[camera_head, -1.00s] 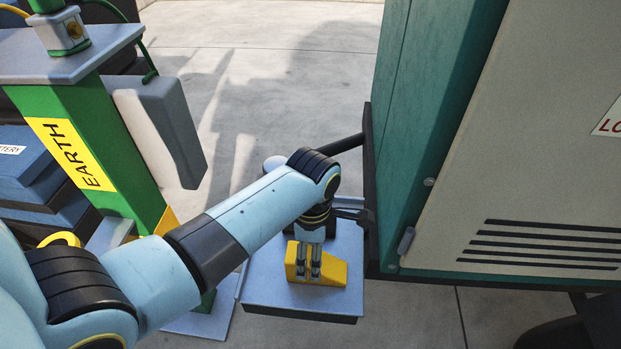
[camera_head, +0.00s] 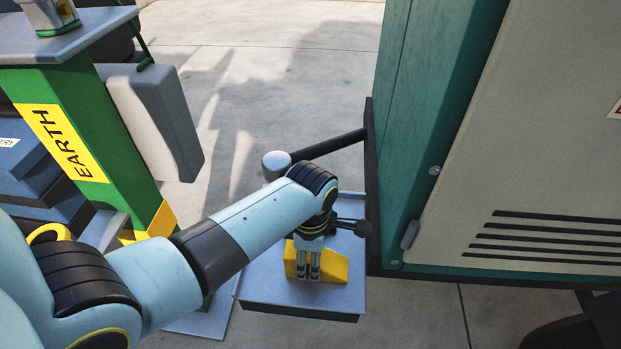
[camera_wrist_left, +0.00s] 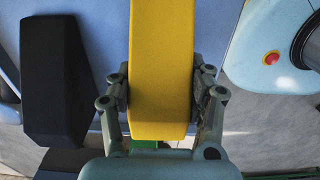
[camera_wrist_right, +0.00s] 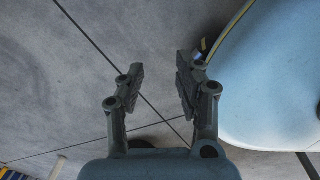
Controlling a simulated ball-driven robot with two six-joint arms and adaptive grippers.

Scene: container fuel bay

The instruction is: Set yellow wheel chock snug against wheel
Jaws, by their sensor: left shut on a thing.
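The yellow wheel chock (camera_head: 336,268) is on or just above a grey-blue tray (camera_head: 252,287), beside the green cabinet; any gap beneath it is hidden. My left gripper (camera_head: 308,272) reaches down over it with its fingers shut on the chock. In the left wrist view the chock (camera_wrist_left: 160,60) lies between both fingers. My right gripper (camera_wrist_right: 160,80) shows only in its wrist view, open and empty over the concrete floor. A dark rounded shape (camera_head: 562,335) under the cabinet at the lower right may be the wheel; most of it is cut off.
A black wedge-shaped block (camera_wrist_left: 57,80) lies on the tray near the chock. The green cabinet (camera_head: 430,130) overhangs close to the tray's right side. A green EARTH post (camera_head: 85,150) stands at the left. Bare concrete (camera_head: 450,315) shows between tray and dark shape.

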